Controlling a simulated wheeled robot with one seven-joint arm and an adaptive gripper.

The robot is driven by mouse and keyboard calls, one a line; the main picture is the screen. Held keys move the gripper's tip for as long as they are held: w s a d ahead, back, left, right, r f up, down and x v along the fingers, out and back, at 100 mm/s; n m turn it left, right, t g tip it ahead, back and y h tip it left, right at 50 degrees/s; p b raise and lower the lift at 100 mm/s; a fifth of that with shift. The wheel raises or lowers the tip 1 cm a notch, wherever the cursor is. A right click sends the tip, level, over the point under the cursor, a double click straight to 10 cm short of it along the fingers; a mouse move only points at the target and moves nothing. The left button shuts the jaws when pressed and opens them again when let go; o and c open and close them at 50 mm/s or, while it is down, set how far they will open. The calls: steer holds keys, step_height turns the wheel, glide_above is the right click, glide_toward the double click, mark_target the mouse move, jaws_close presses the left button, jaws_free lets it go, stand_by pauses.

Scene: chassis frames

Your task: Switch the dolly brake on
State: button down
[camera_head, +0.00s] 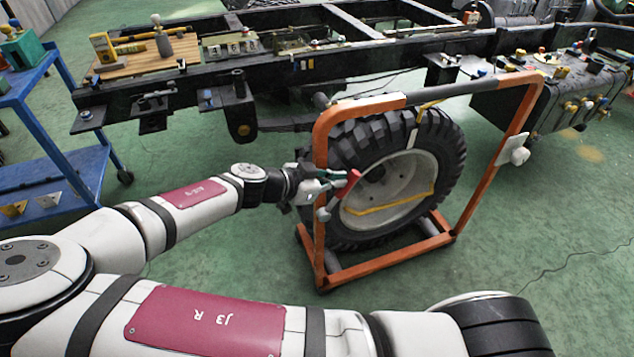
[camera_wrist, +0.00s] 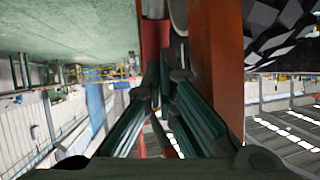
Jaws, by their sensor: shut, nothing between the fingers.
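The orange dolly (camera_head: 327,262) stands on the floor around a large black tyre (camera_head: 447,150) with a pale rim. A red lever (camera_head: 348,186), apparently the brake handle, slants at its left post, and a grey rounded piece (camera_head: 323,214) sits below it. My gripper (camera_head: 336,178) is shut and empty at the left post, close beside the red lever. In the wrist view the fingertips (camera_wrist: 166,72) point at the red part (camera_wrist: 156,40), with the orange post (camera_wrist: 215,65) just to their right. I cannot tell whether they touch the lever.
A dark chassis frame (camera_head: 290,75) runs behind the dolly, with a wooden board of tools (camera_head: 130,60) on it. A blue cart (camera_head: 60,165) stands at the left. The green floor at the right is mostly clear.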

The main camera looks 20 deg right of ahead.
steer(key=shift+d+f, duration=0.25)
steer(key=shift+d, duration=0.45)
